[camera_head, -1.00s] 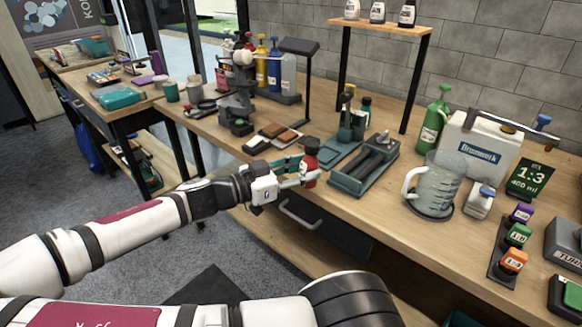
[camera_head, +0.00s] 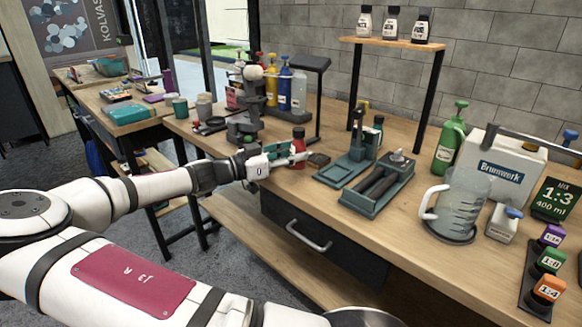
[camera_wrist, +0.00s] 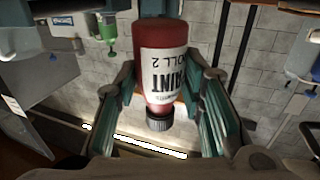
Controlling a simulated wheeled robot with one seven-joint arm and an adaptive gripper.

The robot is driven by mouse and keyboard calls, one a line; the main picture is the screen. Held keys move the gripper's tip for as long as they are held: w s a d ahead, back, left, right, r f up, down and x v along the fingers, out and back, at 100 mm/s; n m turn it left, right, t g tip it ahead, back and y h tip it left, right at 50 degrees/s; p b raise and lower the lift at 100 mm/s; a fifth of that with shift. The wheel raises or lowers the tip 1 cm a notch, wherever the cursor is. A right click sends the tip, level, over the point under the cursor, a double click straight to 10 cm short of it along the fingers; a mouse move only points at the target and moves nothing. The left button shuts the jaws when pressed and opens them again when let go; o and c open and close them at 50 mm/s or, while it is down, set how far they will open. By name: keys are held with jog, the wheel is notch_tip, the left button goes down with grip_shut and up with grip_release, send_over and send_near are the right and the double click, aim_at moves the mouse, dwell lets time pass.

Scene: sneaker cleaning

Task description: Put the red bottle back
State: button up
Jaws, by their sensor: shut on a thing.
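The red bottle (camera_head: 298,150) has a dark cap and a white label. My gripper (camera_head: 287,157) is shut on it and holds it upright over the workbench, left of the teal tool stand. In the wrist view the red bottle (camera_wrist: 160,60) appears upside down between the two teal finger pads of my gripper (camera_wrist: 163,95), its label facing the camera. Behind, the bottle rack holds a yellow bottle (camera_head: 270,80), a blue bottle (camera_head: 285,82) and others. It is partly hidden by a dark microscope-like stand (camera_head: 247,105).
The teal tool stand (camera_head: 352,160) and teal tray (camera_head: 378,190) are farther right, then a clear jug (camera_head: 462,200). A black lamp-like post (camera_head: 318,95) stands behind. The bench's front edge holds a drawer handle (camera_head: 308,240).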

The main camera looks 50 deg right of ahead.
jog(key=shift+w+d, duration=0.1)
jog(key=shift+w, duration=0.15)
jog(key=shift+f, duration=0.25)
jog(key=shift+f+b, duration=0.4)
jog(key=shift+f, duration=1.15)
jog(key=o, duration=1.3)
